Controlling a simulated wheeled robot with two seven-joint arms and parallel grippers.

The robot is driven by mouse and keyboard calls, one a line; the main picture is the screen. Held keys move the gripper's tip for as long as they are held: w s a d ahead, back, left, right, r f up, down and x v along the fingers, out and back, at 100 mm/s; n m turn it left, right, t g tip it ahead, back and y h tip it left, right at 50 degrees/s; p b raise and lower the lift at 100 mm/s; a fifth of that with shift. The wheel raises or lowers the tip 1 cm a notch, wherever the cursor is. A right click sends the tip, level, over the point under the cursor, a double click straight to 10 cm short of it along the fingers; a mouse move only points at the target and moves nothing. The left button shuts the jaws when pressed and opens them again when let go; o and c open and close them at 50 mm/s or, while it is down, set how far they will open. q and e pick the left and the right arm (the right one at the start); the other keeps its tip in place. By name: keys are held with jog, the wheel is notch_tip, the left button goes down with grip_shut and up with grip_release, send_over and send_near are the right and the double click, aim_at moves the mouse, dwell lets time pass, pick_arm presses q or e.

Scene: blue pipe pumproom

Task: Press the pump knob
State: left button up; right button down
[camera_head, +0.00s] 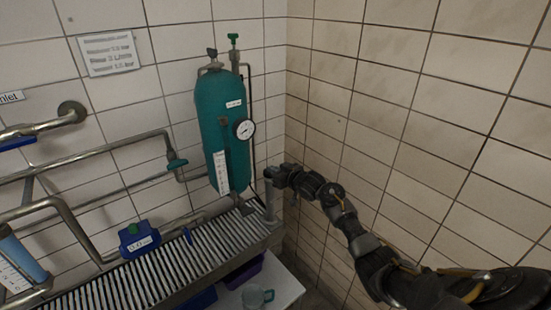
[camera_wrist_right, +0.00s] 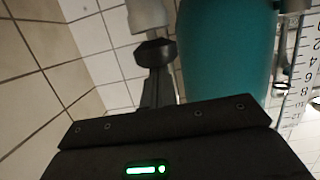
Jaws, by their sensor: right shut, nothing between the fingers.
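The pump is a grey upright post (camera_head: 269,202) at the right end of the slatted grate, beside the green tank. My right gripper (camera_head: 272,174) is at the top of this post, shut and empty. In the right wrist view its closed fingers (camera_wrist_right: 157,88) point at a dark blocky piece (camera_wrist_right: 155,52), with a pale grey cylinder (camera_wrist_right: 148,16) beyond it. I cannot tell whether the dark piece is the knob or the fingertips, or whether there is contact. My left gripper is out of view.
The green tank (camera_head: 211,128) with a round gauge (camera_head: 244,129) stands just left of my right gripper. The tiled wall (camera_head: 400,120) is close on the right. The grate (camera_head: 130,286), grey pipes (camera_head: 95,155) and a blue box (camera_head: 138,242) lie left. A clear jug (camera_head: 254,297) is below.

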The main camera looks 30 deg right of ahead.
jog(key=shift+f, duration=0.15)
notch_tip(320, 180, up, 5)
jog(key=p, duration=0.5)
jog(key=b+v, duration=0.3)
jog(key=v, duration=0.7)
jog(key=shift+f, duration=0.4)
dwell(0.5)
